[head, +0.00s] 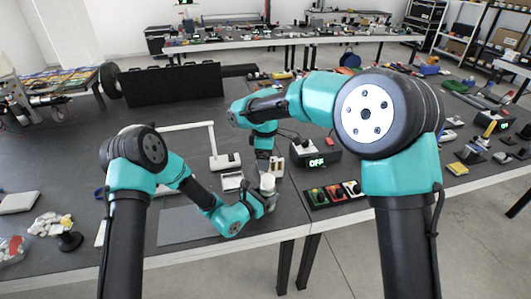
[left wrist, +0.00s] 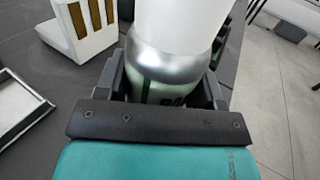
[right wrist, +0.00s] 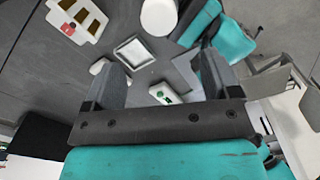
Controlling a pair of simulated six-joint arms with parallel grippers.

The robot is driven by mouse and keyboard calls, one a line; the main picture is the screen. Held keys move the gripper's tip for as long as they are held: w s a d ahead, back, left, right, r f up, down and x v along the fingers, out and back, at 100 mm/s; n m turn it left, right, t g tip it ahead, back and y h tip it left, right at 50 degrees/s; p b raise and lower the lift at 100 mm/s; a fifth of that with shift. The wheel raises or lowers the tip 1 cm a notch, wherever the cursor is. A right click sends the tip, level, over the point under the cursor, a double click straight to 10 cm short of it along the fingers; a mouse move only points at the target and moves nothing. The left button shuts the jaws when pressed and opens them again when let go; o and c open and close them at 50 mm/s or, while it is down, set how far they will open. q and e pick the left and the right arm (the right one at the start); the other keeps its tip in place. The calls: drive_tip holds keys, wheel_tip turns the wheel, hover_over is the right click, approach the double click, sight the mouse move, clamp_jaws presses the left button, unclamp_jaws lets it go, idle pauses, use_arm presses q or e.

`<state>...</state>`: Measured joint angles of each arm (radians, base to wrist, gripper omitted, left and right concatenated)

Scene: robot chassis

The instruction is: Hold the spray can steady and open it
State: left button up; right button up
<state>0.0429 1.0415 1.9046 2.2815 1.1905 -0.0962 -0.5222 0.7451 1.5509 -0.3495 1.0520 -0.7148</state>
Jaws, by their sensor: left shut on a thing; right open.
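The spray can stands upright with its white cap (head: 267,183) on, near the front edge of the table in the head view. My left gripper (head: 265,201) is shut around the can's body. In the left wrist view the metallic shoulder and pale green body (left wrist: 172,75) sit between its fingers, with the white cap above. My right gripper (head: 265,160) is behind the can in the head view. In the right wrist view the right gripper (right wrist: 155,85) is open and empty, and the white cap (right wrist: 158,17) lies beyond its fingertips, not touched.
A white slotted holder (right wrist: 77,18) stands close to the can. A white square frame (right wrist: 133,53) lies near it. A box reading OFF (head: 316,161) and a panel of coloured buttons (head: 333,193) are to the right.

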sight(265, 177)
wheel_tip(265, 177, down, 11)
drive_tip(key=shift+r, duration=0.2)
idle(0.3)
drive_tip(key=c, duration=1.1)
drive_tip(key=shift+r, duration=0.45)
idle(0.4)
drive_tip(key=shift+r, duration=0.35)
drive_tip(key=shift+r, duration=0.4)
